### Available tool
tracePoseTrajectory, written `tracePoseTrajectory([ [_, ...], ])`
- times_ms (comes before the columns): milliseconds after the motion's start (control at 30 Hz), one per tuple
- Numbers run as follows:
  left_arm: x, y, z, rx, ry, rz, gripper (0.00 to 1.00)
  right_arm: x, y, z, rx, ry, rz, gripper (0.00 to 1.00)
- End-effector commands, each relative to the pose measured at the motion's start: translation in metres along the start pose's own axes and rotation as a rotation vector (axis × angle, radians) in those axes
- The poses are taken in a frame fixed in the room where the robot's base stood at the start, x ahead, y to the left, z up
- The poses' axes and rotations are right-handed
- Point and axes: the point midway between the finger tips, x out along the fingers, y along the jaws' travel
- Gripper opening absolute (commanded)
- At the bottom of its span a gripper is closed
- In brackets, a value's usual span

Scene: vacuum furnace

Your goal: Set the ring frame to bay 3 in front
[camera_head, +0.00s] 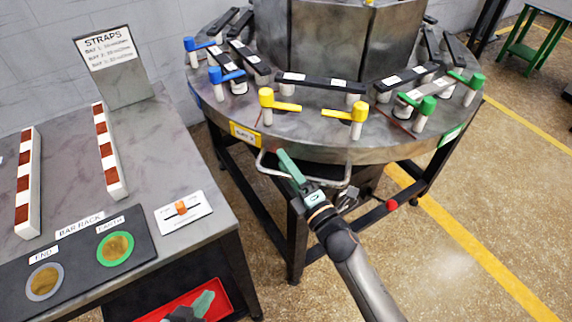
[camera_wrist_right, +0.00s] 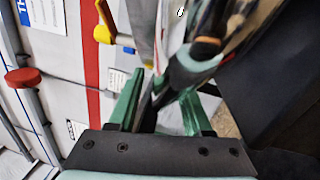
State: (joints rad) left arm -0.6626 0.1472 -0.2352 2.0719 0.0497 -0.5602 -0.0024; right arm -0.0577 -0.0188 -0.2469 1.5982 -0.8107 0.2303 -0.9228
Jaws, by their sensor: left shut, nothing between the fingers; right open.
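The ring frame (camera_head: 330,148) is a round grey metal top around a dark central column. Its yellow plate (camera_head: 244,134), seeming to read BAY 2, faces front-left; a green plate (camera_head: 450,135) is at right and a blue edge at left. A chrome rail (camera_head: 272,172) runs below the front rim. My right gripper (camera_head: 288,160) is at this rail by the front rim; its green fingers are open in the wrist view (camera_wrist_right: 158,105). Whether the rail lies between them is unclear. My left gripper (camera_head: 203,303) is shut and empty at the bottom edge, over the red tray.
Yellow posts (camera_head: 267,105), blue posts (camera_head: 215,82) and green posts (camera_head: 425,112) stand on the frame. A red knob (camera_head: 391,204) sits below the rim. The bench (camera_head: 170,140) at left holds striped bars (camera_head: 108,150), a slider panel (camera_head: 184,213) and a red tray (camera_head: 185,303).

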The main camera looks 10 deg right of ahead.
Motion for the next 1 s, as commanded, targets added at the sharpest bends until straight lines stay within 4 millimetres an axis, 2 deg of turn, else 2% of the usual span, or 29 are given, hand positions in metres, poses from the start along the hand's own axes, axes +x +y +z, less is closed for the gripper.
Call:
tracePoseTrajectory([
  [167,0.000,0.000,-0.001,0.000,0.001,0.000,0.00,-0.004,-0.001,0.001,0.000,-0.001,-0.002,0.50],
  [267,-0.001,0.000,-0.001,0.000,0.001,0.000,0.00,-0.013,-0.001,0.001,0.001,-0.002,-0.003,0.50],
  [700,-0.001,0.000,-0.003,0.000,0.002,0.001,0.00,-0.096,-0.001,0.000,0.001,0.000,-0.004,0.50],
  [800,0.000,0.000,-0.003,0.000,0.003,0.000,0.00,-0.110,-0.001,0.000,0.001,0.000,-0.004,0.50],
  [1000,0.000,0.000,-0.003,0.001,0.004,0.000,0.00,-0.123,0.000,0.000,-0.001,0.000,-0.001,0.50],
])
